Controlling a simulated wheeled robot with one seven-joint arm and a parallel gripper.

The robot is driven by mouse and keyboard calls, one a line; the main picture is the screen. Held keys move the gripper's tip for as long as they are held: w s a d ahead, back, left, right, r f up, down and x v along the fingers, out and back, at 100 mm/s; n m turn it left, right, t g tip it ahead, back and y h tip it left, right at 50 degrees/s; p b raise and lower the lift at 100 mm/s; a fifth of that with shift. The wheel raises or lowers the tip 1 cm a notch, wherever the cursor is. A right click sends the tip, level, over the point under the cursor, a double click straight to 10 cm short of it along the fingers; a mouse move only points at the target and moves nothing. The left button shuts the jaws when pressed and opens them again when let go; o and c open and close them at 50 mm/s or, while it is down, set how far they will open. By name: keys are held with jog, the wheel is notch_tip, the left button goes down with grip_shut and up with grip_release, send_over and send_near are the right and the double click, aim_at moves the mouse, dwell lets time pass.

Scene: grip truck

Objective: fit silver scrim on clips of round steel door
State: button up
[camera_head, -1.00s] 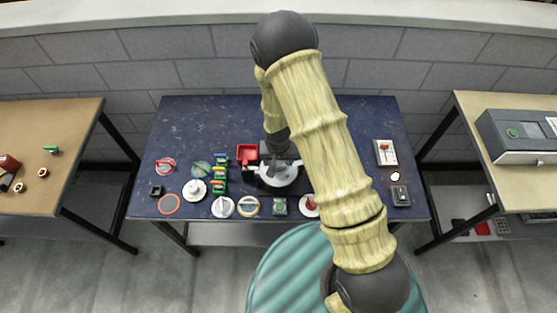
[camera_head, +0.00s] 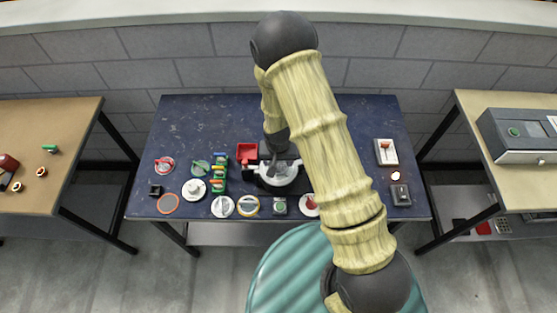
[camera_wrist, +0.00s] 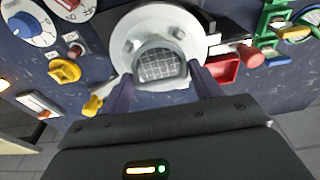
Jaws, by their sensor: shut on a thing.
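The silver scrim (camera_wrist: 160,67), a grey-framed piece with a wire grid, sits between my gripper's fingers in the wrist view. My gripper (camera_wrist: 162,76) is shut on it. The round steel door (camera_wrist: 128,48), a pale metal disc with small knobs or clips on its face, is right behind the scrim. The scrim overlaps the door's lower part in that view; I cannot tell whether they touch. In the head view the round door (camera_head: 291,178) is at the table's middle, partly covered by my gripper (camera_head: 273,160).
A red bin (camera_head: 247,152) stands left of the door. Green racks with coloured pieces (camera_head: 219,180) are further left. Several round discs line the table's front. A switch panel (camera_head: 386,152) and a dark box (camera_head: 400,195) stand at the right. The table's back is clear.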

jog(key=shift+f+b, duration=0.65)
jog(key=shift+b, duration=0.1)
dwell(1.2)
jog(key=o, duration=1.3)
jog(key=shift+r+p, duration=2.5)
jog(key=shift+r, duration=1.3)
